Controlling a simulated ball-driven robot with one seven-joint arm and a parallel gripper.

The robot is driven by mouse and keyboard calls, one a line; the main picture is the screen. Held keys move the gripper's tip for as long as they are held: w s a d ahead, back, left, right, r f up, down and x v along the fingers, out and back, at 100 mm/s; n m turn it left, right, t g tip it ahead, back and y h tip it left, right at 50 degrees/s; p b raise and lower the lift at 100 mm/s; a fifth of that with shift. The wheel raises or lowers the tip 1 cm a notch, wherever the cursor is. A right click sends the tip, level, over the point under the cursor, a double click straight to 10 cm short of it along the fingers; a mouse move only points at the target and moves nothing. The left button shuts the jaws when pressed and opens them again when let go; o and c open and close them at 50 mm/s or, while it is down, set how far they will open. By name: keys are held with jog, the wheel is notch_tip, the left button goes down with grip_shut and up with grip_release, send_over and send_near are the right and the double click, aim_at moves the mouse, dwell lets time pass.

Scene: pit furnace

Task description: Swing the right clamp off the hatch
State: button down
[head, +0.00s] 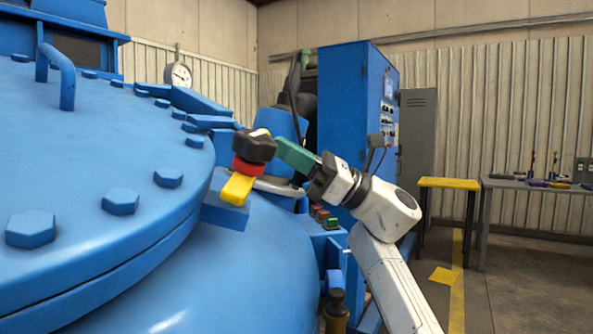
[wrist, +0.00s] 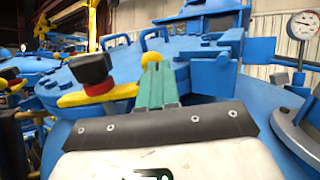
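The right clamp has a black knob (head: 255,147), a red collar (head: 248,166) and a yellow bar (head: 237,188), at the rim of the big blue hatch (head: 90,150). In the wrist view the knob (wrist: 92,68) stands left of my fingers and the yellow bar (wrist: 110,94) runs toward them over the blue rim. My gripper (head: 280,146) has green fingers, close beside the knob on its right. In the wrist view the fingers (wrist: 157,82) lie side by side, shut, with nothing seen between them. I cannot tell whether they touch the clamp.
Large bolts (head: 120,201) and a handle (head: 58,75) stand on the hatch. A pressure gauge (head: 178,74) is behind it. A blue control cabinet (head: 360,100) stands behind my arm. A yellow-topped bench (head: 448,184) is at the right, with open floor in front of it.

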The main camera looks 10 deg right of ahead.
jog(key=shift+w+a+r, duration=0.3)
jog(key=shift+w+a, duration=0.1)
jog(key=shift+a, duration=0.3)
